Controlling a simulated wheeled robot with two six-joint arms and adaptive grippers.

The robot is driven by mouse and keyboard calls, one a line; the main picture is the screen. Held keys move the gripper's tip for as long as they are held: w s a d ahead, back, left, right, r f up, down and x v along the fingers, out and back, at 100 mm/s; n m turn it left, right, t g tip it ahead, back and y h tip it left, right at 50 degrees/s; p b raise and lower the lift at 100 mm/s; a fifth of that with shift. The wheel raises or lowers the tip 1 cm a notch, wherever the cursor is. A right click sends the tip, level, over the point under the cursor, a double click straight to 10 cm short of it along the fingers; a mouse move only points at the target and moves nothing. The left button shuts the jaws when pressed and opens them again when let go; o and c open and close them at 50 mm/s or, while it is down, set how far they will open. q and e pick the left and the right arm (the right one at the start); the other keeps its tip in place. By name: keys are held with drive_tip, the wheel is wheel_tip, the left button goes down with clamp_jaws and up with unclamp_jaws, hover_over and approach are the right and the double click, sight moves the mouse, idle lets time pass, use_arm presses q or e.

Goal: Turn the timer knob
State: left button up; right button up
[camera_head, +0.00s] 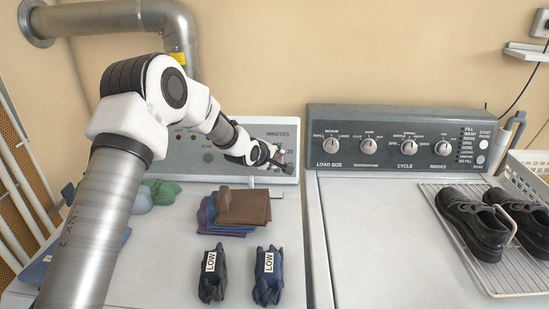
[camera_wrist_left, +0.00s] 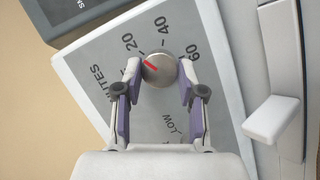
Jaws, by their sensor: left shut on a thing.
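The timer knob (camera_wrist_left: 160,70) is a round metal knob with a red pointer line, set in a light panel (camera_wrist_left: 95,65) marked 20, 40 and 60. In the left wrist view the red line points up and left, toward the side of the 20 mark. My left gripper (camera_wrist_left: 158,78) has one finger on each side of the knob and is shut on it. In the head view my left gripper (camera_head: 274,161) is at the right end of the dryer panel (camera_head: 215,166), under the word MINUTES, and hides most of the knob. My right gripper is not in view.
A light handle (camera_wrist_left: 275,120) sticks out close to the knob. Folded cloths (camera_head: 243,207) and two bundles labelled LOW, one black (camera_head: 212,283) and one blue (camera_head: 267,285), lie on the dryer top. At right, black shoes (camera_head: 475,225) stand on a wire rack (camera_head: 480,265).

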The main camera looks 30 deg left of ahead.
use_arm(q)
drive_tip(key=o, duration=1.1)
drive_tip(key=shift+f, duration=0.1)
drive_tip(key=shift+o, duration=0.2)
drive_tip(key=v, duration=1.2)
